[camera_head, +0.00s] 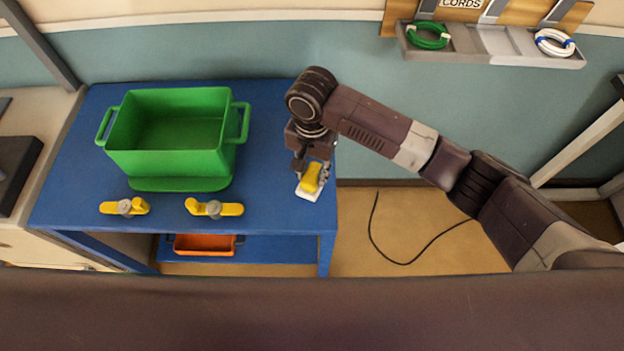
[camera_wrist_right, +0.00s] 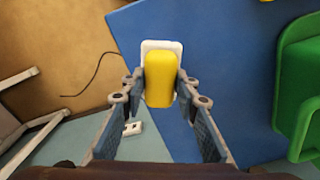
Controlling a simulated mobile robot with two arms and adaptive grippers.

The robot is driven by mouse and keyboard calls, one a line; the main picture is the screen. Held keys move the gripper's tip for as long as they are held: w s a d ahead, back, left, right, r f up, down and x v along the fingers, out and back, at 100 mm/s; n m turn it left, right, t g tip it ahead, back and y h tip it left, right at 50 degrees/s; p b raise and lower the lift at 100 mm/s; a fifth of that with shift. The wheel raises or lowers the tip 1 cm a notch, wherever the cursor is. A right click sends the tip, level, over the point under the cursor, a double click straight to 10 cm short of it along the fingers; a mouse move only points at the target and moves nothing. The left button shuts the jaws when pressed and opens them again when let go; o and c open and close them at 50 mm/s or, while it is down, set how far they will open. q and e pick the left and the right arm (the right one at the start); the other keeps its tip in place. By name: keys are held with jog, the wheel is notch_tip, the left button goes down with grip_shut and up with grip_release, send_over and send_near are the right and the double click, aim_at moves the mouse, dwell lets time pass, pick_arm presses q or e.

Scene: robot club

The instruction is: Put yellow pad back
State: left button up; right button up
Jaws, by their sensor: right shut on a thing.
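The yellow pad (camera_head: 310,179) is at the right end of the blue table, between the fingers of my right gripper (camera_head: 312,172). In the right wrist view the yellow pad (camera_wrist_right: 160,80) sits upright in the picture, and my right gripper (camera_wrist_right: 160,90) is shut on its sides. A white plate (camera_head: 307,194) shows under the pad, and it also shows in the right wrist view (camera_wrist_right: 153,45). I cannot tell whether pad and plate touch. My left gripper is not in view.
A green bin (camera_head: 170,164) stands on the blue table (camera_head: 270,130). Two yellow-handled clamps (camera_head: 124,207) (camera_head: 214,208) sit at the table's front edge. An orange tray (camera_head: 204,244) is on the lower shelf. A black cable (camera_head: 400,262) lies on the floor to the right.

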aim_at(312, 183)
jog(key=shift+f, duration=2.35)
jog(key=o, duration=1)
jog(key=shift+r, duration=0.1)
notch_tip(312, 183, up, 12)
jog(key=shift+f+b, duration=0.1)
jog(key=shift+b, duration=0.4)
